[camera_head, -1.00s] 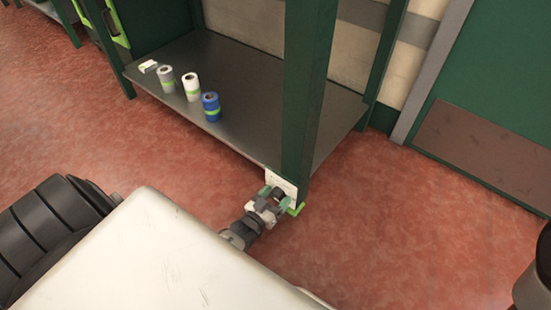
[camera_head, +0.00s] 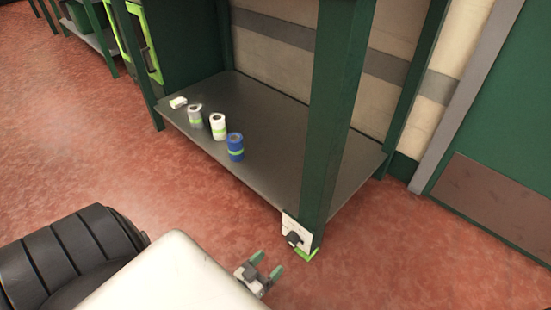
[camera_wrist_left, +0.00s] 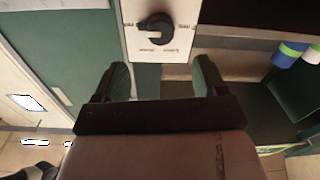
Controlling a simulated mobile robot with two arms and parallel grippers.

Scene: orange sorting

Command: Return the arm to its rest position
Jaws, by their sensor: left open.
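My left gripper (camera_head: 264,265) is in the head view, low and near the front edge of my white body. Its two green-tipped fingers are apart with nothing between them. In the left wrist view the open fingers (camera_wrist_left: 163,82) point toward a white panel with a black knob (camera_wrist_left: 156,29). The same panel (camera_head: 291,236) and knob (camera_head: 294,238) show in the head view on the foot of a green post. The gripper is apart from the knob. My right gripper is not in view.
A grey shelf (camera_head: 270,130) between green posts (camera_head: 337,110) holds a blue roll (camera_head: 235,147), a white roll (camera_head: 218,126), a grey roll (camera_head: 195,116) and a small white box (camera_head: 178,102). Red floor (camera_head: 390,260) is clear at right. A green door (camera_head: 500,150) stands beyond.

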